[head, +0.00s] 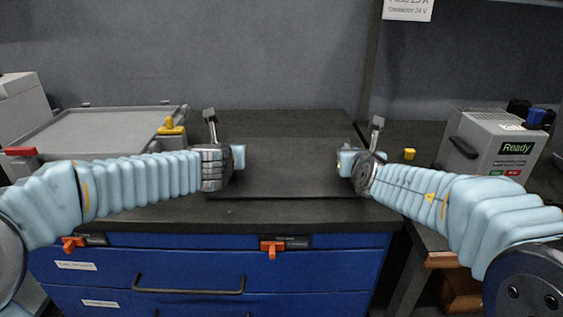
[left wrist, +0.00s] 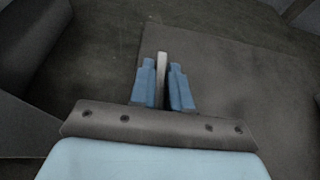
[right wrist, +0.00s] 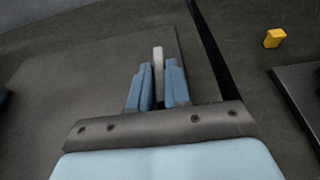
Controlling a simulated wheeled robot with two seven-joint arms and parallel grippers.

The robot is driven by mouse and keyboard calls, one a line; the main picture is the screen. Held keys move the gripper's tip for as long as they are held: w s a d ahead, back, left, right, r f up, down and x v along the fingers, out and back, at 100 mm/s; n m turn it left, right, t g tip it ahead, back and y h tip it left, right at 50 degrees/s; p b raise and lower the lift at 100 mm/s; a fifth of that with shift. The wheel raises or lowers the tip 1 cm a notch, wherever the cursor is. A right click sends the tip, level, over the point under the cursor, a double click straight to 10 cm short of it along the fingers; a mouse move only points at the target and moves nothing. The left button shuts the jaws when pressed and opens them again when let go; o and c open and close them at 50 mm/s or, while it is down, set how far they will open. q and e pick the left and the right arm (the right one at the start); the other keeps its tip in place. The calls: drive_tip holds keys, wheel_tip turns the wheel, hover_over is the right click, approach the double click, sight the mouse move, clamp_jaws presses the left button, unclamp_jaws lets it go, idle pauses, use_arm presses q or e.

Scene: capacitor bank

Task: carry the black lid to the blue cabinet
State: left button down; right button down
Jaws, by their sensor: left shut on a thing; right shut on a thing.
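The black lid (head: 290,165) is a flat dark plate spanning between my two grippers, over the dark top of the blue cabinet (head: 320,272). I cannot tell whether it rests on the top or hangs just above it. My left gripper (head: 240,157) is at the lid's left side, and in the left wrist view its blue fingers (left wrist: 162,85) are shut on a thin pale upright grip. My right gripper (head: 345,160) is at the right side, its fingers (right wrist: 158,82) shut on a similar grip. The lid's surface also shows in the left wrist view (left wrist: 235,90) and right wrist view (right wrist: 85,95).
A grey tray-topped unit (head: 105,130) with a yellow part (head: 171,126) stands left. At right are a small yellow block (head: 409,154) and a grey device (head: 495,145) reading "Ready". A gap separates the cabinet from the right bench. Orange clips (head: 272,248) sit at the cabinet's front edge.

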use_arm(q)
drive_tip(key=c, duration=1.1)
unclamp_jaws()
use_arm(e)
drive_tip(key=c, duration=1.1)
unclamp_jaws()
use_arm(q)
wheel_tip(320, 180, up, 4)
drive_tip(key=r, duration=0.1)
hover_over(223, 190)
drive_tip(key=shift+f, duration=0.25)
use_arm(e)
drive_tip(key=shift+s+r, duration=0.1)
wheel_tip(223, 190, up, 3)
hover_over(362, 195)
drive_tip(key=w, duration=0.1)
drive_tip(key=shift+w+a, duration=0.1)
drive_tip(key=shift+a, duration=0.1)
drive_tip(key=shift+s+d+r, duration=0.15)
drive_tip(key=shift+s+r, duration=0.05)
drive_tip(key=shift+s, duration=0.45)
